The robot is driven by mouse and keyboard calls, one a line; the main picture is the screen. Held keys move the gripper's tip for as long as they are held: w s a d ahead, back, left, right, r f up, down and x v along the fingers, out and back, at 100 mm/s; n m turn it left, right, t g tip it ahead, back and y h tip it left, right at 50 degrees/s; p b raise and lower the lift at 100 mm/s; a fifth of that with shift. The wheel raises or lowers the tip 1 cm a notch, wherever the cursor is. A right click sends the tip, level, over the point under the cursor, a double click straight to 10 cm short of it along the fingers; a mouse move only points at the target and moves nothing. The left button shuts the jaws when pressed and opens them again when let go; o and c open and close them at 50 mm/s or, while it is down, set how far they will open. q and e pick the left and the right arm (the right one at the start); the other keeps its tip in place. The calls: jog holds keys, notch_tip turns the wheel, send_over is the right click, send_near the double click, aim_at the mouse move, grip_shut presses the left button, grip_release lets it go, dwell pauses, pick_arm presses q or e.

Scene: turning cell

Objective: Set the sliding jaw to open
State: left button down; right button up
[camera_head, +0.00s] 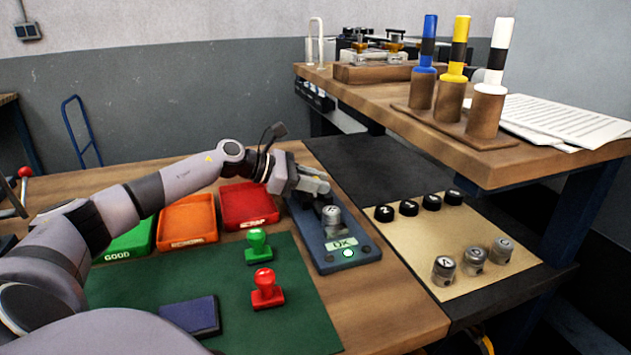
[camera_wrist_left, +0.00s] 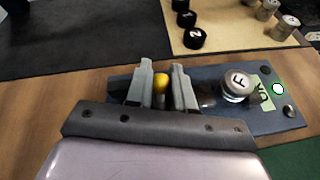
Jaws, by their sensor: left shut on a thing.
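The blue gauge plate (camera_head: 358,256) lies on the wooden bench, with an OK window (camera_head: 341,244) and a lit round lamp (camera_head: 348,253). A metal cylinder marked F (camera_wrist_left: 237,84) stands on it, and the same cylinder (camera_head: 331,217) shows in the head view. My left gripper (camera_head: 318,183) is over the plate's far end. In the left wrist view its fingers (camera_wrist_left: 162,86) are shut on a yellow knob (camera_wrist_left: 160,78). A dark part, apparently the sliding jaw (camera_wrist_left: 207,97), lies between the fingers and the cylinder; its exact setting is hard to tell. My right gripper is not in view.
Red (camera_head: 262,222), orange (camera_head: 209,240) and green (camera_head: 112,257) trays lie left of the plate. A green stamp (camera_head: 258,246), a red stamp (camera_head: 267,289) and a dark blue pad (camera_head: 192,314) lie on the green mat (camera_head: 225,280). A tan sheet (camera_head: 470,285) holds several parts at right.

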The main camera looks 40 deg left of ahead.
pick_arm(q)
jog(key=shift+w+a+b, duration=0.3)
jog(key=shift+a+b, duration=0.1)
jog(key=shift+a, duration=0.15)
jog(key=shift+w+a+b, duration=0.3)
jog(key=shift+a+b, duration=0.05)
jog(key=shift+a, duration=0.15)
jog(key=shift+a+r, duration=0.1)
jog(key=shift+a, duration=0.05)
jog(key=c, duration=1)
grip_release()
jog(key=shift+a, duration=0.1)
jog(key=b+v, duration=0.2)
jog(key=v, duration=0.3)
jog(key=shift+s+a, duration=0.15)
jog(key=shift+s, duration=0.1)
jog(key=shift+s+a+r+b, duration=0.3)
jog(key=shift+s+a+r, duration=0.05)
jog(key=shift+s, duration=0.2)
